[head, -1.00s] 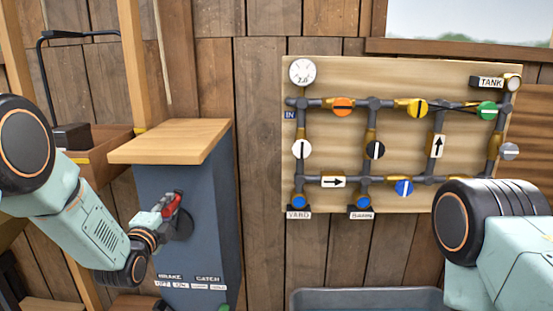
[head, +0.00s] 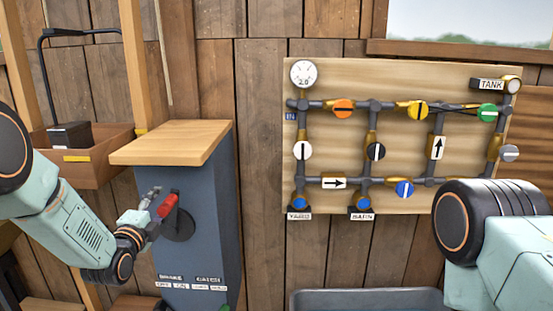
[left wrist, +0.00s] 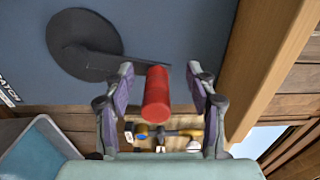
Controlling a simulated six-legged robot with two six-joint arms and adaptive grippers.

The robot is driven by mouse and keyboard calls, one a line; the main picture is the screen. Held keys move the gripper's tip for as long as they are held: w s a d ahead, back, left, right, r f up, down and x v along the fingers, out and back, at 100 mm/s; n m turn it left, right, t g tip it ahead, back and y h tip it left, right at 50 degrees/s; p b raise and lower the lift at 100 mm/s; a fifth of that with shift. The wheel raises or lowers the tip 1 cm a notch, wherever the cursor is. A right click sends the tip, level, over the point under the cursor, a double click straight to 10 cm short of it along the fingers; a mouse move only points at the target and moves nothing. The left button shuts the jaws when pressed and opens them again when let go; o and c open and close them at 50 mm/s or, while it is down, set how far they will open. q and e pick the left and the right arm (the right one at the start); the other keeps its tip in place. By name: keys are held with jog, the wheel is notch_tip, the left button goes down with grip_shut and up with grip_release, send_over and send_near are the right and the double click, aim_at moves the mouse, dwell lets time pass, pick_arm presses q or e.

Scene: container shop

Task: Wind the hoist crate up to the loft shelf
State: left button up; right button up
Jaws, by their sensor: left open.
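The wooden hoist crate (head: 105,170) hangs at the left in the head view, with a dark bail above it, a yellow mark on its front and a dark box inside. The blue-grey winch cabinet (head: 205,250) has a wooden top and a black crank disc (head: 180,228) with a red handle (head: 167,205). My left gripper (head: 152,197) is open at the handle. In the left wrist view the red handle (left wrist: 157,95) lies between the spread fingers (left wrist: 160,75), with gaps on both sides. I cannot make out the loft shelf. My right gripper is out of view.
Brake and catch labels (head: 190,281) are low on the cabinet; the levers are mostly out of frame. A pipe board (head: 400,145) with coloured valves is on the wall at the right. A grey tub (head: 365,299) stands below it. My right arm is before the board.

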pick_arm(q)
jog(key=shift+f, duration=0.1)
jog(key=s+p, duration=0.4)
jog(key=s, duration=0.4)
dwell(0.4)
jog(key=shift+a, duration=0.1)
jog(key=s+d+f+n+g+b, duration=0.25)
jog(key=s+f+n+g, duration=0.4)
jog(key=f, duration=0.55)
jog(key=s+d+f+n+g+b, duration=0.2)
jog(key=s+f+n+g+b, duration=0.1)
jog(key=s+f+n, duration=0.65)
jog(key=s+d+f+n+g+b, duration=0.1)
jog(key=s+f+g+b, duration=0.3)
jog(key=s+f, duration=0.7)
jog(key=s+d+f+n+g+b, duration=0.1)
jog(key=s+f+g+b, duration=0.3)
jog(key=s+f+b, duration=0.5)
jog(key=s+d+f, duration=0.1)
jog(key=s+f, duration=0.2)
jog(key=s, duration=0.5)
jog(key=shift+s+n+y, duration=0.2)
jog(key=shift+n+y, duration=0.1)
jog(key=shift+n, duration=0.1)
